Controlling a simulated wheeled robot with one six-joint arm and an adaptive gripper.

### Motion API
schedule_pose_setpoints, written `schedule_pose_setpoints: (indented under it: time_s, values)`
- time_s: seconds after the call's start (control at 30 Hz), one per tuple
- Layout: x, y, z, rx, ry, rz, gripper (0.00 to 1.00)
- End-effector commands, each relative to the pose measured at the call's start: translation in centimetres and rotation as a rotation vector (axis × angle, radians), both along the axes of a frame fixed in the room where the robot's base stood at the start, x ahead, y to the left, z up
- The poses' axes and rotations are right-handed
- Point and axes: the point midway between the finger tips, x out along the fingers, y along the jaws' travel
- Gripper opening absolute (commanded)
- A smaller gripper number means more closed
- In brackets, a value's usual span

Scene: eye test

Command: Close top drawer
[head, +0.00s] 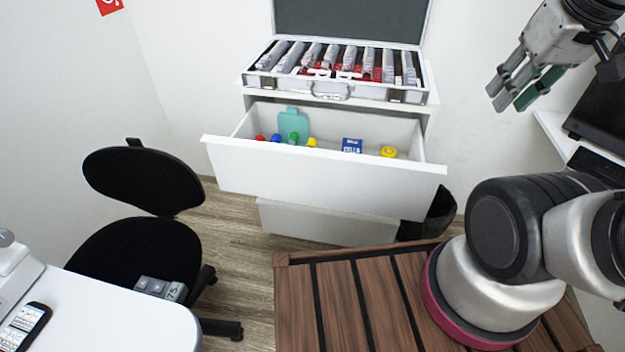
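The white drawer unit stands against the back wall. Its top drawer (320,180) is pulled far out, and its white front faces me. Inside lie a teal item (293,122), a blue box (352,145), a yellow item (388,152) and several small coloured items. My gripper (516,92) is at the upper right, empty, with its fingers apart. It is to the right of the drawer and above it in the picture, not touching it.
An open case (345,88) with several items sits on top of the unit. A lower white front (325,222) shows below the drawer. A black chair (140,250) stands left, near a white table (110,315). A dark bin (442,212) is right of the unit. A laptop (603,115) is far right.

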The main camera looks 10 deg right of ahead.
Motion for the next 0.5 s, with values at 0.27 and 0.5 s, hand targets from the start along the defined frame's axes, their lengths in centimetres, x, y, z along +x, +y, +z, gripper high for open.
schedule_pose_setpoints:
  time_s: [0.27, 0.5]
  values:
    - [2.0, 4.6, -3.7, -0.019, 0.179, 0.210, 0.00]
    - [4.8, 10.7, -9.4, -0.183, 0.471, 0.506, 0.00]
